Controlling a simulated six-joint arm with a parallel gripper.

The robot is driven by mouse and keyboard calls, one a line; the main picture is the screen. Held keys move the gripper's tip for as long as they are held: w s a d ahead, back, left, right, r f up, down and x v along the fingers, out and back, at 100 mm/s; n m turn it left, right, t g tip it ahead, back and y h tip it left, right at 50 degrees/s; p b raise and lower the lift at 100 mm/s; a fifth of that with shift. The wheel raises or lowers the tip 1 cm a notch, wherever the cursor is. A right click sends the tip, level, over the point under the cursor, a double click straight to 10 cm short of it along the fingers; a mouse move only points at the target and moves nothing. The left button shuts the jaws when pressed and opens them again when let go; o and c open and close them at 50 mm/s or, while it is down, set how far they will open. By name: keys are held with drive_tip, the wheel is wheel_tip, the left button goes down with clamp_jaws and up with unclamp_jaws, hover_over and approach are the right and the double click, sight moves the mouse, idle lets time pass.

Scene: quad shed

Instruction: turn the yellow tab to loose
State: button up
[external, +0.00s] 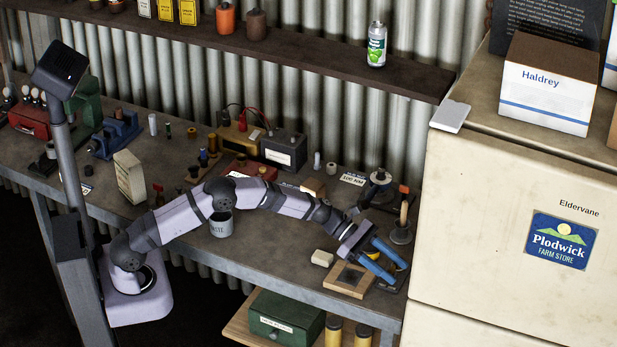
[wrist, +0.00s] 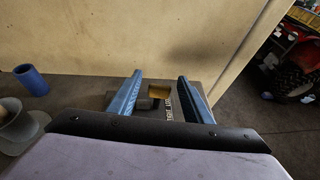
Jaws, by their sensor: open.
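My gripper (external: 398,273) is at the right end of the bench, close to the cream cabinet. Its two blue fingers are apart. In the wrist view my gripper (wrist: 160,76) is open, with a small yellow-brown piece (wrist: 159,93) showing between the fingers, probably the yellow tab. A dark grey round part (wrist: 145,103) is beside it on the left, and a small lettered strip (wrist: 168,109) lies to its right, too small to read. I see no finger clearly touching the piece.
A cream cabinet (external: 505,230) stands just right of my gripper. A wooden-framed tray (external: 349,279) and a pale block (external: 322,258) lie to the left. A grinder-like tool (external: 380,188) and a round-based stand (external: 401,233) are behind. A blue cylinder (wrist: 30,80) shows in the wrist view.

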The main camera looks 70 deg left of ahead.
drive_tip(key=shift+d, duration=0.1)
drive_tip(key=c, duration=1.1)
drive_tip(key=shift+o, duration=0.2)
drive_tip(key=shift+f+b, duration=0.1)
drive_tip(key=shift+b, duration=0.2)
drive_tip(key=shift+w+t+y+b, duration=0.1)
drive_tip(key=shift+t+y+b, duration=0.2)
drive_tip(key=shift+b, duration=0.25)
drive_tip(key=shift+n+t+y+b, duration=0.4)
drive_tip(key=shift+n+b, duration=0.4)
drive_tip(key=shift+b, duration=0.35)
drive_tip(key=o, duration=1.1)
drive_tip(key=shift+c, duration=0.2)
